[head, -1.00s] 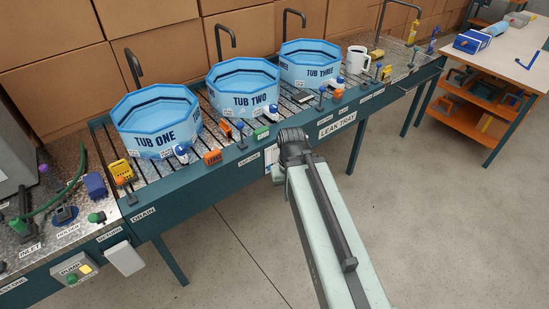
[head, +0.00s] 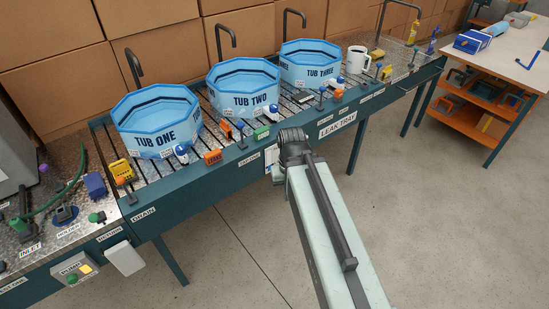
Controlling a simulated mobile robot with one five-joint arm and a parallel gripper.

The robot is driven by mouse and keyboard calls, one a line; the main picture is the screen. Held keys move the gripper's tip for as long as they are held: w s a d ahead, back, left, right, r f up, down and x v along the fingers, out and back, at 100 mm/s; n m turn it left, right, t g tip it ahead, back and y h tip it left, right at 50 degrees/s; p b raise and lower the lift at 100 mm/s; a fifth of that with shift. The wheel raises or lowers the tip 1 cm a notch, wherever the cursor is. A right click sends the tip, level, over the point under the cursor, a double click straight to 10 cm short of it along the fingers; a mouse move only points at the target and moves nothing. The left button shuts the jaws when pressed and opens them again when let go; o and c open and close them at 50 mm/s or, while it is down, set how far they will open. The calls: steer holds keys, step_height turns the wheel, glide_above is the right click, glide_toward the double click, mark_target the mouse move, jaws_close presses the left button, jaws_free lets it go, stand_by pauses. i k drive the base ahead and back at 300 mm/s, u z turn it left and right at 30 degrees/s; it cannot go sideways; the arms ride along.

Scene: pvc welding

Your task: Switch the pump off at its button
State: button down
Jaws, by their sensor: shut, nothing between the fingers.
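The pump box (head: 73,266) is a small pale box labelled PUMP on the front of the bench at the lower left. It has a green button (head: 72,279) and a yellow lamp or label (head: 86,269) beside it. My arm reaches up from the bottom, right of centre, with its dark joint in front of the leak tray. The pump box is well to the left of it, across a wide gap. My gripper cannot be made out; it is hidden beyond the dark joint.
Three blue tubs, TUB ONE (head: 157,121), TUB TWO (head: 244,88) and TUB THREE (head: 309,66), stand on the slatted leak tray (head: 345,121). A white box (head: 125,258) hangs right of the pump box. The floor (head: 235,255) between my arm and the pump box is clear.

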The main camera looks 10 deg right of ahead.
mark_target(72, 279)
steer(key=u, duration=1.85)
